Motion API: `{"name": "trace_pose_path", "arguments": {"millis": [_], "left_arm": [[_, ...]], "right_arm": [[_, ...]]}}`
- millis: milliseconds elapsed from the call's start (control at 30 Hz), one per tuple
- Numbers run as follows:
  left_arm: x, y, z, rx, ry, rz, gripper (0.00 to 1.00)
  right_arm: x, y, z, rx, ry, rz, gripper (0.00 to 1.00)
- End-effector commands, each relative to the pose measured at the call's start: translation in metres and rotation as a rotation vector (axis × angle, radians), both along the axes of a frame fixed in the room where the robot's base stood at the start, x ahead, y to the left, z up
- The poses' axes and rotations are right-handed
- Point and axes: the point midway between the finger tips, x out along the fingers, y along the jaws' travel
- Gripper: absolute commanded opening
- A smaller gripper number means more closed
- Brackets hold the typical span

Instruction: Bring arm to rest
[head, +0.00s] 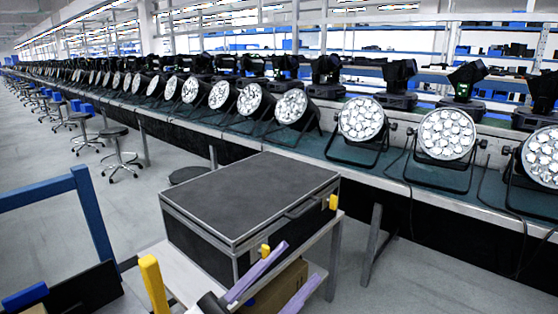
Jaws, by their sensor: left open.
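A large black case (250,195) with light metal edges and yellow latches sits closed on a light-coloured stand (330,235) in the middle of the head view. My left gripper (300,262) shows at the bottom, in front of the case. Its two lavender fingers are spread apart and nothing shows between them. Part of it is cut off by the lower edge. My right gripper is not in view. Several par cans (361,119) with round white lens faces stand in a long row on the bench behind the case.
The long bench (410,179) runs from far left to right. A brown box (275,290) is under the case. A yellow post (153,284) and a blue frame (92,215) stand at lower left. Stools (113,132) line the left aisle, where floor is open.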

Motion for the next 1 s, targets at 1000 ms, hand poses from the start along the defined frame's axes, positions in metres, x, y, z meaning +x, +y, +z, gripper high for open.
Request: {"name": "trace_pose_path", "arguments": {"millis": [1000], "left_arm": [[-0.171,0.172,-0.401,0.005,1.481,0.63,0.44]], "right_arm": [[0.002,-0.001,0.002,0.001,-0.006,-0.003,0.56]]}}
